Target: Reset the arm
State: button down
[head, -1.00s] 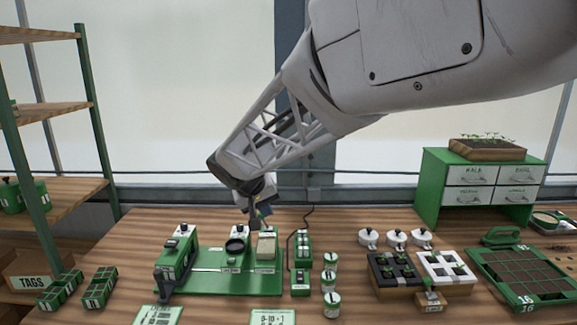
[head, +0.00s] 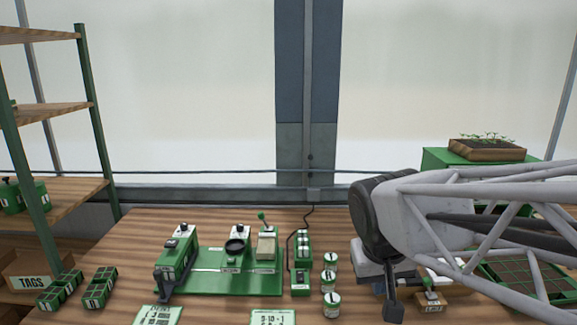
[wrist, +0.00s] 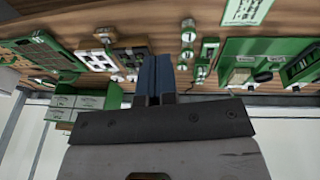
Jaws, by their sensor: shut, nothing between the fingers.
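My gripper (head: 392,308) is shut and empty at the right of the head view, above the front part of the wooden bench (head: 230,312). My arm reaches in from the right edge and hides much of the tray area behind it. In the wrist view my gripper (wrist: 153,62) shows its blue fingers together, with the bench upside down beyond them. The fingers hold nothing and look apart from the things on the bench.
The green seeder station (head: 215,282) stands left of centre. Several small jars, one a white-lidded jar (head: 332,304), stand between it and my gripper. A seed tray (head: 550,285) and green drawer cabinet (head: 437,158) are partly hidden at right. A shelf (head: 60,195) stands at left.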

jog(key=s+d+f+y, duration=0.1)
jog(key=s+d+f, duration=0.1)
jog(key=s, duration=0.7)
jog(key=shift+s+d+f+m, duration=0.3)
jog(key=shift+s+d+f, duration=0.1)
jog(key=shift+f, duration=0.2)
